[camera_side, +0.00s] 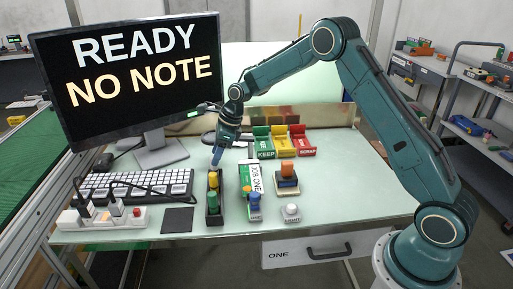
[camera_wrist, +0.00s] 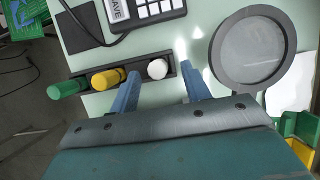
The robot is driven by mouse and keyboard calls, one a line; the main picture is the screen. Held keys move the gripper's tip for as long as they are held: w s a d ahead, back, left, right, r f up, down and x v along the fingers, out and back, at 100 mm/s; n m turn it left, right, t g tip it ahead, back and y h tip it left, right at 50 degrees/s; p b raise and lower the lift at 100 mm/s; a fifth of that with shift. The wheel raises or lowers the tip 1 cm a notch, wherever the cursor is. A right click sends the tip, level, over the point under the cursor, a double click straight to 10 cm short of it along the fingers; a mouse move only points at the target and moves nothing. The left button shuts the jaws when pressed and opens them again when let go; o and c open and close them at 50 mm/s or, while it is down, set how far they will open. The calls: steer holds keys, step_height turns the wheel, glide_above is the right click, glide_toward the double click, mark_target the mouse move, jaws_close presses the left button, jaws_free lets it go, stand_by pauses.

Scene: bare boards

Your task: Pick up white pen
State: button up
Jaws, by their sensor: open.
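The white pen (camera_wrist: 157,68) stands end-up in the right end of a black holder (camera_wrist: 140,71) in the wrist view. A yellow pen (camera_wrist: 104,79) and a green pen (camera_wrist: 66,88) stand to its left in the same holder. My gripper (camera_wrist: 160,72) is open, with one blue finger on each side of the white pen in that view; I cannot tell how far above it they are. In the side view my gripper (camera_side: 216,157) is over the far end of the holder (camera_side: 214,219), and the white pen is hidden there.
A round magnifier-like disc (camera_wrist: 252,48) lies right of the holder in the wrist view. In the side view a keyboard (camera_side: 135,185) is left of the holder. A white-and-green block (camera_side: 250,180) stands close to its right, with coloured bins (camera_side: 283,141) behind.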

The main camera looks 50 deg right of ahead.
steer(key=shift+x, duration=2.6)
steer(key=shift+s+a, duration=0.1)
jaws_close()
steer(key=shift+r, duration=0.15)
step_height(320, 180, up, 20)
steer(key=shift+f, duration=0.2)
